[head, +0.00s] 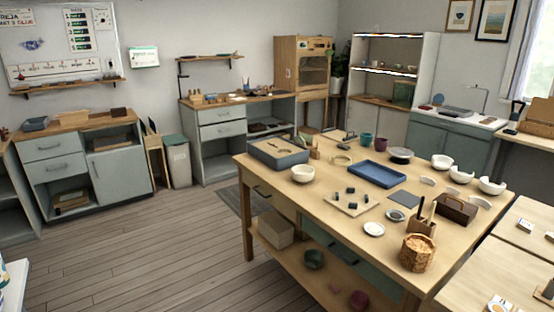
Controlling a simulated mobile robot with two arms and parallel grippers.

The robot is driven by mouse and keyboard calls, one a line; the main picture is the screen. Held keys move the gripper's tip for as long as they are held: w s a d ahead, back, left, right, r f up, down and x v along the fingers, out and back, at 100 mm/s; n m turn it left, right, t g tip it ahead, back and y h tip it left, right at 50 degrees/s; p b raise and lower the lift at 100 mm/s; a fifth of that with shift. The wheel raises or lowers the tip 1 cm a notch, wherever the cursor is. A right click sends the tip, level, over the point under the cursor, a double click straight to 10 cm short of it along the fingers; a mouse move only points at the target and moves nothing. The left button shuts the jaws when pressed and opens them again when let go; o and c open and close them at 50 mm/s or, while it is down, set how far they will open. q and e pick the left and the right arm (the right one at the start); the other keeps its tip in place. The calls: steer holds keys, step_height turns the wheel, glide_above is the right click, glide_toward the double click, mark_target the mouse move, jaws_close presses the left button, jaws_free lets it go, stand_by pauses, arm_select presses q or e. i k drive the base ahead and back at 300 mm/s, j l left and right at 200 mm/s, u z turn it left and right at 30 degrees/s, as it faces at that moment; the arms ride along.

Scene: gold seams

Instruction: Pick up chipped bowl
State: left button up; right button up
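Three white bowls stand along the far right side of the wooden table. The rim of the nearest white bowl (491,187) looks uneven and notched. The middle white bowl (461,175) also looks broken at its rim, and the farthest one (442,162) shows an uneven rim. A cream bowl (303,175) stands alone near the table's left edge, and its rim looks whole. At this size I cannot tell for sure which one is the chipped bowl. Neither of my grippers is in view.
Curved white shards (428,181) lie by the white bowls. A blue tray (377,174), a wooden tool caddy (456,208), a brush holder (421,224) and a cork-coloured container (417,253) crowd the wooden table (345,228). Wooden floor (150,235) is open to the left.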

mark_target(303, 175)
steer(key=i+j+z, duration=0.1)
steer(key=i+j, duration=0.2)
steer(key=i, duration=0.25)
steer(key=i+j, duration=0.3)
steer(key=i, duration=0.25)
steer(key=i+j+z, duration=0.15)
steer(key=i+j, duration=0.2)
steer(key=i, duration=0.2)
